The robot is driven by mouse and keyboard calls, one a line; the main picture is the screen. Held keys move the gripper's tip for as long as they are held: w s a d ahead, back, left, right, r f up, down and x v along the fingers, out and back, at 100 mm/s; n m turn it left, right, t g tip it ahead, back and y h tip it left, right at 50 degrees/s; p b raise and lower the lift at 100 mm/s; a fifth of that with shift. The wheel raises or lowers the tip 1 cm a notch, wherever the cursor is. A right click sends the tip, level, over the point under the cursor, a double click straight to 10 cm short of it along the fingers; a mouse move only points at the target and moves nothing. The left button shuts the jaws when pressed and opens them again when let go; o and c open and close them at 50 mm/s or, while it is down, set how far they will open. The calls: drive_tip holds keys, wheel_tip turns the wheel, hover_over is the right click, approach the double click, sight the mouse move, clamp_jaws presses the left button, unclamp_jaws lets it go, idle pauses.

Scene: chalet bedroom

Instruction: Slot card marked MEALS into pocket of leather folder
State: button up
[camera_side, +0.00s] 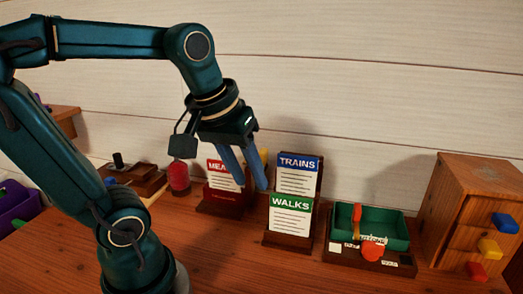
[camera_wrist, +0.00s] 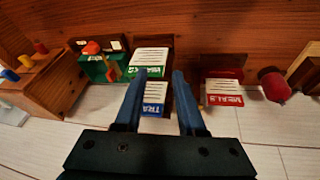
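The MEALS card (camera_side: 222,175), white with a red header, leans upright in a dark reddish-brown holder (camera_side: 222,206), left of the other cards. It also shows at the right in the wrist view (camera_wrist: 224,94). The TRAINS card (camera_side: 298,163), with a blue header, stands behind the green-headed WALKS card (camera_side: 290,215) in a second dark brown holder (camera_side: 285,242). I cannot tell which brown holder is the leather folder. My gripper (camera_side: 247,187) is open and empty, fingers pointing down between the MEALS and TRAINS cards. In the wrist view its fingers (camera_wrist: 157,75) frame the TRAINS card.
A green tray (camera_side: 340,218) with orange-red items stands right of the cards. A wooden drawer box (camera_side: 450,205) with coloured knobs is at far right. A red rounded object (camera_side: 179,176) stands left of the MEALS card. The front of the table (camera_side: 230,265) is clear.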

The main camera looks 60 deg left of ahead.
drive_tip(key=s+d+f+m+t, duration=0.1)
drive_tip(key=s+d+f+m, duration=0.2)
drive_tip(key=m, duration=0.3)
drive_tip(key=shift+s+d+m+h, duration=0.3)
drive_tip(key=shift+s+d+h, duration=0.1)
drive_tip(key=shift+d, duration=0.2)
